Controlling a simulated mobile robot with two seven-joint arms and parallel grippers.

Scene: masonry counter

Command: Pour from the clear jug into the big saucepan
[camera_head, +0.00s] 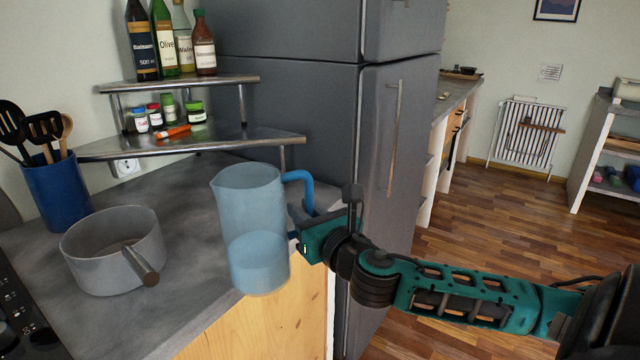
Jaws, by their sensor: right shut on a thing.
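The clear jug (247,210) is bluish and see-through, with a blue handle and liquid in its lower part. It is upright, near the counter's front edge; I cannot tell whether its base touches the counter. My right gripper (304,222) is shut on the jug's blue handle, on the jug's right side. The fingertips are partly hidden by the handle and the gripper body. The grey big saucepan (84,262) stands on the counter to the left of the jug, apart from it. Its handle points toward the front right, and its visible inside looks empty. My left gripper is not in view.
A blue utensil pot (58,194) stands behind the saucepan. A metal corner shelf (220,140) with bottles and spice jars is at the back. A hob (22,320) lies at the left edge. A tall grey fridge (325,130) stands behind the jug. Counter between saucepan and jug is clear.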

